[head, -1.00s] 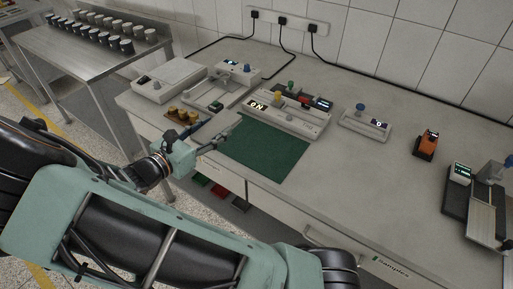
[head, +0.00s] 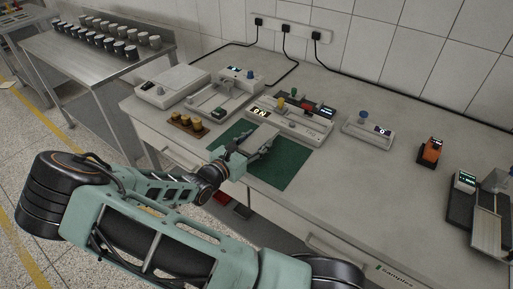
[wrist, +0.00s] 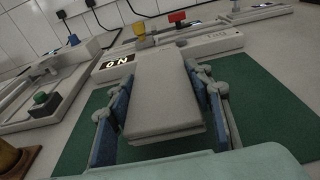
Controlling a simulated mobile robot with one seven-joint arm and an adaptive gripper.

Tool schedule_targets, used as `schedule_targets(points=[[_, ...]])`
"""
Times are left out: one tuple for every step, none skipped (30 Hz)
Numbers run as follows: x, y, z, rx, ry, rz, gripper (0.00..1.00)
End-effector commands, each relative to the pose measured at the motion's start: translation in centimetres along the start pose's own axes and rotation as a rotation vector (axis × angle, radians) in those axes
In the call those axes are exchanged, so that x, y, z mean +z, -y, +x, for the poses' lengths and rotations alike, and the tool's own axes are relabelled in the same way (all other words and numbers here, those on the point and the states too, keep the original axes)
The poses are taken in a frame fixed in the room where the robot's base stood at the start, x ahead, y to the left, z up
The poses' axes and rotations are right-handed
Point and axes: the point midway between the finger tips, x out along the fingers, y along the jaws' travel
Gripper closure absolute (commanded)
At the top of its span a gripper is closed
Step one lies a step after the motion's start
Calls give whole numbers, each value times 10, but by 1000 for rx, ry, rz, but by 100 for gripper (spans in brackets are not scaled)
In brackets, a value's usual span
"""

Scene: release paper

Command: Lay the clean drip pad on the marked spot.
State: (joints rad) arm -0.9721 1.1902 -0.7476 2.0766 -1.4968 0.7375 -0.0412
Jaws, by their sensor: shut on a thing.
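A pale grey flat slab (wrist: 163,97), which looks like the drip pad, sits between the blue finger pads of my gripper (wrist: 158,80) in the wrist view. My gripper is shut on it. In the head view the slab (head: 259,137) and my gripper (head: 256,148) are over the dark green mat (head: 282,165), near the white device at its far edge. The slab's underside is hidden, and I cannot tell whether it touches the mat. No separate marked spot is clear in either view.
A white device (head: 310,134) with an "ON" display and coloured knobs lies along the mat's far edge. Brown-yellow pots (head: 187,123) stand left of the mat. A small device with a blue knob (head: 368,131) stands to the right.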

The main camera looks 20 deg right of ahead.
Motion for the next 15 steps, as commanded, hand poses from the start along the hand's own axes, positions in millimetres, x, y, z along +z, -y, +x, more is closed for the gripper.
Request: schedule_targets(points=[[-8, 0, 2, 0, 1, -4, 70], [-12, 0, 2, 0, 1, -3, 70], [-18, 0, 3, 0, 1, -4, 70], [-22, 0, 3, 1, 1, -4, 70], [-25, 0, 4, 1, 1, -4, 70], [-28, 0, 4, 1, 1, -4, 70], [-30, 0, 4, 0, 1, -3, 70], [-30, 0, 4, 0, 1, -2, 70], [-30, 0, 4, 0, 1, -1, 70], [-30, 0, 4, 0, 0, -1, 70], [-30, 0, 4, 0, 0, -1, 70], [-30, 0, 4, 0, 0, -1, 70], [-30, 0, 4, 0, 0, -1, 70], [-30, 0, 4, 0, 0, -1, 70], [-31, 0, 4, 0, 0, -1, 70]])
